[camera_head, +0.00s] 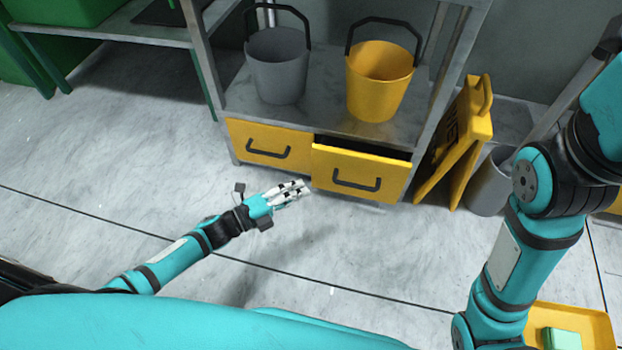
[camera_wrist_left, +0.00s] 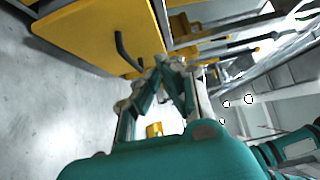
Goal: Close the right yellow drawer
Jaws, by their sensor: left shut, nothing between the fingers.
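The right yellow drawer (camera_head: 361,176) is part-way out of the metal rack, with a dark gap showing above its front. Its front has a black handle. The left yellow drawer (camera_head: 270,144) looks flush with the rack. My left gripper (camera_head: 306,188) is shut and empty, in front of the rack near the lower left corner of the right drawer. Whether it touches the drawer is not clear. In the left wrist view, the gripper fingers (camera_wrist_left: 172,66) are close together beside a yellow drawer front (camera_wrist_left: 85,32) with a black handle. My right gripper is out of view.
A grey bucket (camera_head: 278,68) and a yellow bucket (camera_head: 379,82) stand on the rack shelf (camera_head: 322,110) above the drawers. A folded yellow floor sign (camera_head: 459,140) and a grey bin (camera_head: 489,184) stand to the right. The floor in front is clear.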

